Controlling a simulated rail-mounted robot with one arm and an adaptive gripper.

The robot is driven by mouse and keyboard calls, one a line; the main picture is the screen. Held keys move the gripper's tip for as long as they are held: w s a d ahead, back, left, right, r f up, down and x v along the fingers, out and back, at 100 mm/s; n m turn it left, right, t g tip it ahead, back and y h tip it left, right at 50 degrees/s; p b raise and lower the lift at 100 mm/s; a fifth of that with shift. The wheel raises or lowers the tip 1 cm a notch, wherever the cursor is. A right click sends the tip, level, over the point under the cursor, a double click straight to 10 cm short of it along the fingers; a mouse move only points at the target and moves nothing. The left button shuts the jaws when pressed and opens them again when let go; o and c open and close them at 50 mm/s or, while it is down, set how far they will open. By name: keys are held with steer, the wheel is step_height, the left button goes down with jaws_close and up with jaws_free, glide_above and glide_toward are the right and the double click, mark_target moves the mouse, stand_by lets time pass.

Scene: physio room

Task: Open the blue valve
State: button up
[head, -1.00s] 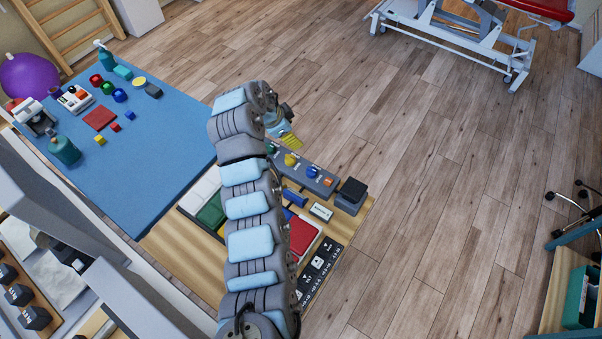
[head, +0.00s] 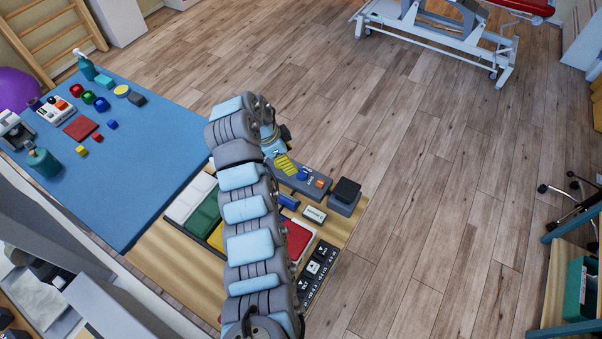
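The grey panel (head: 328,189) lies on the wooden table, partly covered by my arm and gripper. The blue valve (head: 303,174) is a small blue knob on this panel, next to a small orange part (head: 320,183). My gripper (head: 287,167) has yellow striped fingers. It hangs over the left part of the panel, just left of the blue valve in the picture. I see no clear contact with the valve. The fingers are small and seen from behind, so their opening is not clear.
A dark block on a grey base (head: 345,195) stands at the panel's right end. A blue mat (head: 150,160) with several small objects is at left. Open floor lies right.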

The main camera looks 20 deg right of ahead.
mark_target(300, 172)
steer(key=x, duration=0.9)
steer(key=shift+d+f, duration=0.1)
steer(key=shift+f, duration=0.2)
steer(key=shift+w, duration=0.1)
jaws_close()
